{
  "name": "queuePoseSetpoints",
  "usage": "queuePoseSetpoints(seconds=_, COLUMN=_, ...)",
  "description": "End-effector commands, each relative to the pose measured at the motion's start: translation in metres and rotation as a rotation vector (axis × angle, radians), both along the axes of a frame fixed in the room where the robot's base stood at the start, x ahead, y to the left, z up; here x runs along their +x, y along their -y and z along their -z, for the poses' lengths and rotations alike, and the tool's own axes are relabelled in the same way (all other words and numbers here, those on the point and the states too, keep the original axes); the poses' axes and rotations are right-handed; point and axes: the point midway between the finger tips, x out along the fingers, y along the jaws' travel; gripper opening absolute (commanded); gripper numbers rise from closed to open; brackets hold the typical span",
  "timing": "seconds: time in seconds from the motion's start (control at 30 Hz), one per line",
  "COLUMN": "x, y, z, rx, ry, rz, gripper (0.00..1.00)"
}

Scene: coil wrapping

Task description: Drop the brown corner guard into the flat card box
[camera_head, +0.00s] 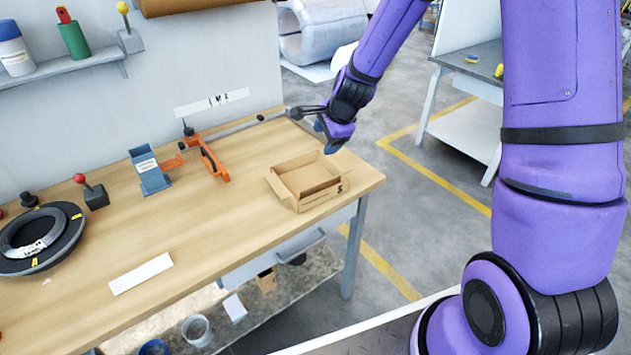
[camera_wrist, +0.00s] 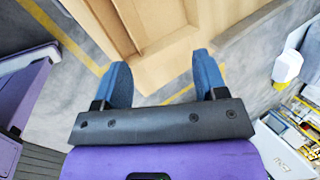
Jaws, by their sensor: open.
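The flat card box (camera_head: 323,202) stands open on the wooden bench near its right end, with flaps folded out. In the wrist view, its cardboard (camera_wrist: 158,45) lies just beyond the fingers. My gripper (camera_head: 331,147) is above the box's back right side, pointing down. Its blue fingers are apart, with nothing between them in the wrist view (camera_wrist: 163,75). I cannot clearly pick out the brown corner guard; a brown surface shows inside the box, but I cannot tell whether it is the guard or the box itself.
An orange clamp tool (camera_head: 209,158) and a blue-grey holder (camera_head: 150,172) stand left of the box on the bench (camera_head: 220,230). A black coil (camera_head: 68,250) lies at the far left. The bench between coil and box is mostly clear.

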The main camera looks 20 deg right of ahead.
Motion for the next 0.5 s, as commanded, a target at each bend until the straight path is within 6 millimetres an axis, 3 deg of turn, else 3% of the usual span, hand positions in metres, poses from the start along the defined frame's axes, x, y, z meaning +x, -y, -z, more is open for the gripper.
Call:
queuePoseSetpoints(seconds=0.2, x=-0.009, y=0.004, z=-0.021, rx=0.0, ry=0.001, rz=-0.001, gripper=0.66)
queuePoseSetpoints(seconds=0.5, x=-0.012, y=0.005, z=-0.027, rx=0.0, ry=-0.001, rz=0.0, gripper=0.66)
